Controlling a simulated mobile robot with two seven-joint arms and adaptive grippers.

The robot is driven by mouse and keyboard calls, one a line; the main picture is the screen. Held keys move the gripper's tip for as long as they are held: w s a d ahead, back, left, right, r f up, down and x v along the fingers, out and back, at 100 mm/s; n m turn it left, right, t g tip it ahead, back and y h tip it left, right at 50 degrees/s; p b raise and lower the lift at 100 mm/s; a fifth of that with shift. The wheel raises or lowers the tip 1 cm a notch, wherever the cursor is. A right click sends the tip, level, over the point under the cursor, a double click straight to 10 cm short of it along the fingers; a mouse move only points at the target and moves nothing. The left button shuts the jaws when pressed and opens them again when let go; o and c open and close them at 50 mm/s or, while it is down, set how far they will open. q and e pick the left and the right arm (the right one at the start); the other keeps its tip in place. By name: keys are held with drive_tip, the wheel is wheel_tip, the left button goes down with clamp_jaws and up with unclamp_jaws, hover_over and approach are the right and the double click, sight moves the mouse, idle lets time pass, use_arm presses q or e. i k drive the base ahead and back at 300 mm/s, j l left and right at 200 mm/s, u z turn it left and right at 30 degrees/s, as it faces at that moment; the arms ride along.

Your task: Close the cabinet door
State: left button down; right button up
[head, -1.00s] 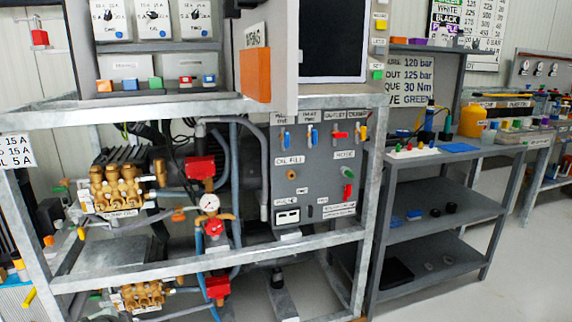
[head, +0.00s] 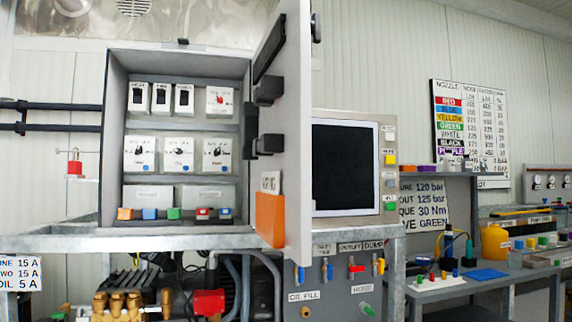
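The grey cabinet (head: 115,150) stands on top of the metal frame, with its front open. Its door (head: 297,120) is swung wide open on the right side, seen nearly edge-on, pointing toward me. The door carries dark blocks on its inner face, an orange pocket (head: 270,219) near its bottom and a dark knob (head: 316,28) near its top on the outer face. Inside are switches, breakers and a row of coloured plugs (head: 174,213). Neither of my grippers shows in the head view.
A dark screen panel (head: 343,166) stands just right of the door. Below are the frame's top rail (head: 60,243), brass pump parts (head: 118,305) and a valve panel (head: 335,285). A bench with a yellow bottle (head: 495,242) is at the right. A red padlock (head: 74,165) hangs at the left.

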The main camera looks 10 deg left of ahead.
sight(277, 120)
drive_tip(key=i+l, duration=0.35)
drive_tip(key=i, duration=0.15)
drive_tip(key=i+l+u, duration=0.1)
drive_tip(key=i+l, duration=0.25)
drive_tip(key=i, duration=0.15)
drive_tip(key=i+l+u, duration=0.15)
drive_tip(key=u, duration=1.2)
